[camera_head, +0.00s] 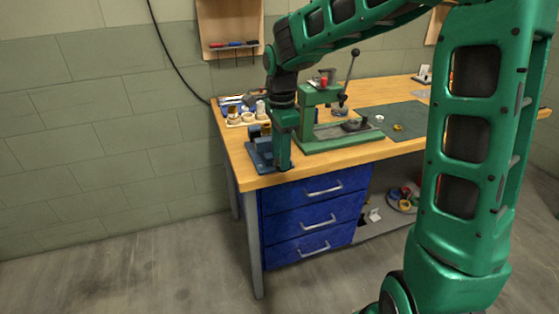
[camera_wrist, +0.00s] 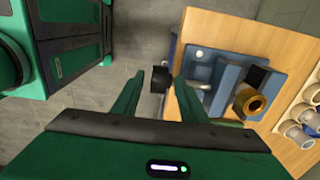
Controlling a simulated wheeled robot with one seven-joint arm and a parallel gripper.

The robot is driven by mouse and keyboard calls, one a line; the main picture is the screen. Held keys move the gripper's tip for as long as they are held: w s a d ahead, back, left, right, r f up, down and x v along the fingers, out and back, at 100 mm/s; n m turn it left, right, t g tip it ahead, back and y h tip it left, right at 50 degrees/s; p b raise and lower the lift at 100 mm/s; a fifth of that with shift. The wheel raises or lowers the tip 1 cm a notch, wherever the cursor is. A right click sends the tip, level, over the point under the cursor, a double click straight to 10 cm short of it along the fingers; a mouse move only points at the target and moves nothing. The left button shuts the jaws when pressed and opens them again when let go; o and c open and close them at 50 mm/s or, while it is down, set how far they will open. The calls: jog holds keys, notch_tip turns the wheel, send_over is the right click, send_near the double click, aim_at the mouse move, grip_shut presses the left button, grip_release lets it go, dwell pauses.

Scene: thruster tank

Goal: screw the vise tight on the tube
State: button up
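The blue vise (camera_wrist: 232,72) is at the left front corner of the workbench, and in the head view its blue base (camera_head: 259,158) is partly hidden by my gripper. A brass-coloured tube (camera_wrist: 252,102) is at its jaws; I cannot tell how firmly it is held. My gripper (camera_wrist: 160,76) is open, with a finger on each side of the knob and small gaps visible. In the head view my gripper (camera_head: 284,160) points down at the bench's front edge.
A green press (camera_head: 318,115) with a lever stands just right of the vise. Parts in a wooden holder (camera_head: 248,117) stand behind it. A green mat (camera_head: 390,119) lies farther right. Blue drawers (camera_head: 312,217) are under the bench; the floor in front is clear.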

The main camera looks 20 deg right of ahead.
jog(key=shift+f, duration=1.2)
jog(key=c, duration=0.9)
jog(key=shift+s+d+y, duration=0.1)
jog(key=shift+y, duration=0.2)
jog(key=shift+d+y, duration=0.15)
jog(key=shift+y, duration=0.75)
jog(key=y, duration=0.5)
jog(key=shift+s+d+f, duration=0.1)
jog(key=shift+d+f, duration=0.1)
jog(key=shift+d, duration=0.15)
jog(key=y, duration=0.3)
jog(key=shift+d+f+y, duration=0.1)
jog(key=shift+d+y, duration=0.1)
jog(key=shift+y, duration=0.2)
jog(key=shift+d+f+y, duration=0.1)
jog(key=shift+y, duration=0.9)
jog(key=shift+d+f+y, duration=0.1)
jog(key=shift+y, duration=0.9)
